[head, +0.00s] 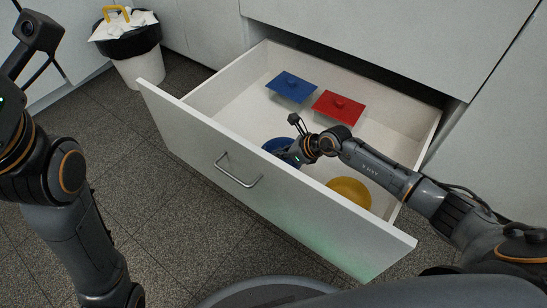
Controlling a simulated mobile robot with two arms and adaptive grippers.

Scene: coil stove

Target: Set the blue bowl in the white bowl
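The blue bowl (274,146) is inside the open drawer, close behind its front panel, and is partly hidden by my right gripper and the panel. My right gripper (290,155) reaches down at the bowl's right side. Its fingertips are too small and covered to tell whether they are open or shut on the rim. No white bowl is in view. My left arm stands at the left edge, and its gripper fingers are not in the picture.
The open drawer (226,85) also holds a blue lid-like square (291,87), a red one (338,107) and a yellow bowl (349,191). The drawer front has a metal handle (237,172). A bin (137,60) stands at the back left. The tiled floor in front is clear.

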